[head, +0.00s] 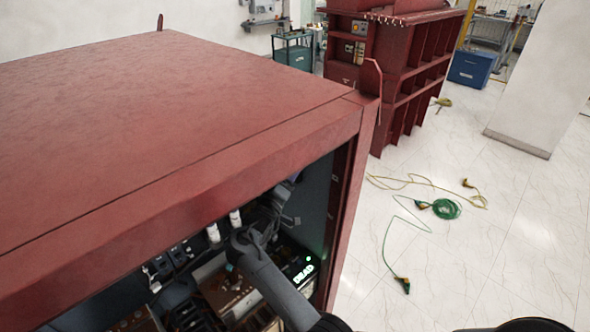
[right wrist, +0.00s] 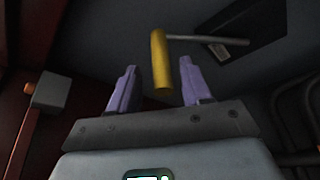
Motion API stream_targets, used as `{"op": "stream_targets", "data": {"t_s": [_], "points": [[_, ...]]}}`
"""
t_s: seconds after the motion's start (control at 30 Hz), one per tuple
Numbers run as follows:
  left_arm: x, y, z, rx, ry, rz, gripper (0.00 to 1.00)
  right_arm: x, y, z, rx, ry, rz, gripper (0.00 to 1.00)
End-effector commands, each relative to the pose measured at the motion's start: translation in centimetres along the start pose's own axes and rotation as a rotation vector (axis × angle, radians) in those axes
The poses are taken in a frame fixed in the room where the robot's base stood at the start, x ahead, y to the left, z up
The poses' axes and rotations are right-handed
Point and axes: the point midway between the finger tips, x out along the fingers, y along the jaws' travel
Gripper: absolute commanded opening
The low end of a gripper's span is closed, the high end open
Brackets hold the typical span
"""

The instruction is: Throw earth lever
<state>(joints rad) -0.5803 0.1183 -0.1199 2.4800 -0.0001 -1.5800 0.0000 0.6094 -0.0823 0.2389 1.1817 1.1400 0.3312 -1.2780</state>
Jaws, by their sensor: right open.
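The earth lever shows in the right wrist view as a yellow handle (right wrist: 160,62) on a thin grey rod that runs right to a dark plate. My right gripper (right wrist: 159,82) is open, with its two purple fingers apart. The handle's lower end appears between the fingertips, with a gap on both sides. I cannot tell its exact depth between them. In the head view my right arm reaches from the bottom into the open front of the red cabinet (head: 180,130). The lever cannot be made out there. My left gripper is not in view.
A grey block (right wrist: 54,92) on a reddish bar stands left of the fingers. Green cables (head: 446,209) lie on the floor outside. The cabinet's top edge overhangs my arm.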

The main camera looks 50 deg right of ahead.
Motion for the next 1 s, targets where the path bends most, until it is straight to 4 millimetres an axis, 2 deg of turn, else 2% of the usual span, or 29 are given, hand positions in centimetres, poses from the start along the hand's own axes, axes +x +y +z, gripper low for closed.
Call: {"op": "stream_targets", "data": {"t_s": [0.03, 0.2, 0.4, 0.6, 1.0], "points": [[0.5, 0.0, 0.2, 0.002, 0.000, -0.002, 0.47, -1.1, -0.3, 0.1, 0.002, 0.001, -0.002, 0.48], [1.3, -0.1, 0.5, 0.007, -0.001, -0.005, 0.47, -4.1, -0.2, 0.1, 0.002, 0.002, -0.001, 0.48], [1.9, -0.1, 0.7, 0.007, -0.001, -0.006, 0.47, -6.6, -0.1, 0.0, 0.002, 0.001, 0.000, 0.48], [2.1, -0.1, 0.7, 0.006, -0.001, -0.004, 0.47, -7.7, 0.0, 0.0, 0.002, 0.001, 0.002, 0.48], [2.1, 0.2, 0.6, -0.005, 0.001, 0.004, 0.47, -7.8, 0.1, -0.1, 0.002, 0.001, 0.002, 0.48]]}}
